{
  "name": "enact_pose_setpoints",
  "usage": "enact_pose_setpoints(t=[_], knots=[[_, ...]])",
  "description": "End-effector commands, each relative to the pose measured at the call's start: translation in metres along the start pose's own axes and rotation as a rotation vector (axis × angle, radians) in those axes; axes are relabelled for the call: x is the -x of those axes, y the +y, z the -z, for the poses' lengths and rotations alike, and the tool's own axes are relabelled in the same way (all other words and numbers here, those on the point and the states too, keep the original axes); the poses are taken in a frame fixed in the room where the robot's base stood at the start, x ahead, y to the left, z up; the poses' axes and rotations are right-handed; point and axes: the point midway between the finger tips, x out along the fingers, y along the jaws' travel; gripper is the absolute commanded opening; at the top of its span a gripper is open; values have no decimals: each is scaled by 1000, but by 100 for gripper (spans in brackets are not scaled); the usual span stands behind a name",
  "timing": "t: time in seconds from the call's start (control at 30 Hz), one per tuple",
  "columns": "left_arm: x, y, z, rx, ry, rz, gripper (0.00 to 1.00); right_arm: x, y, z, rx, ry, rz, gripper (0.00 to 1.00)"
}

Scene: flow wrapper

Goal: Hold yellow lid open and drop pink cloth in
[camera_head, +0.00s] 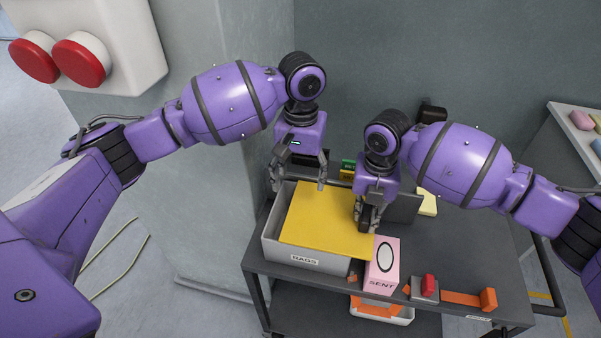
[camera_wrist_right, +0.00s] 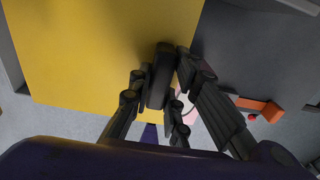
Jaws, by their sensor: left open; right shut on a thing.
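The yellow lid (camera_head: 318,222) lies over a grey bin (camera_head: 303,258) labelled RAGS; I cannot tell whether it is slightly raised. My left gripper (camera_head: 298,184) is open and empty above the lid's back left corner. My right gripper (camera_head: 367,216) is at the lid's right edge. In the right wrist view it is shut on a dark block (camera_wrist_right: 160,76) against the yellow lid (camera_wrist_right: 90,50); whether the block is the lid's handle is unclear. I cannot make out a pink cloth in either view.
A pink box (camera_head: 383,268) marked SENT stands close to the right of the bin on the dark cart (camera_head: 470,252). A red button (camera_head: 428,284) and an orange piece (camera_head: 488,299) are further right. A grey wall stands close behind.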

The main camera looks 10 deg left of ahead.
Motion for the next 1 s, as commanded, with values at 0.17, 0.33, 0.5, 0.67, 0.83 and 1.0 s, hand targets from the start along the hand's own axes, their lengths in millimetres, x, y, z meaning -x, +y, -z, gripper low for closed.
enact_pose_setpoints(t=[0.17, 0.33, 0.5, 0.67, 0.83, 1.0], knots=[[-5, 0, 0, 0, -7, 0, 65, 1, 15, -1, 0, -3, -1, 0], [-10, 0, -1, 0, -14, 0, 65, 0, 29, -1, 0, -2, 0, 0], [-14, 0, -2, 0, -19, 0, 65, 1, 38, -1, -1, -3, 1, 0], [-14, 0, -2, 0, -19, 0, 65, 1, 41, -1, -1, -3, 1, 0], [-14, 0, -1, 0, -19, 0, 65, 2, 41, -1, -1, -4, 1, 21], [-14, 0, -2, 0, -19, 0, 65, 1, 41, -1, -1, -3, 1, 39]])
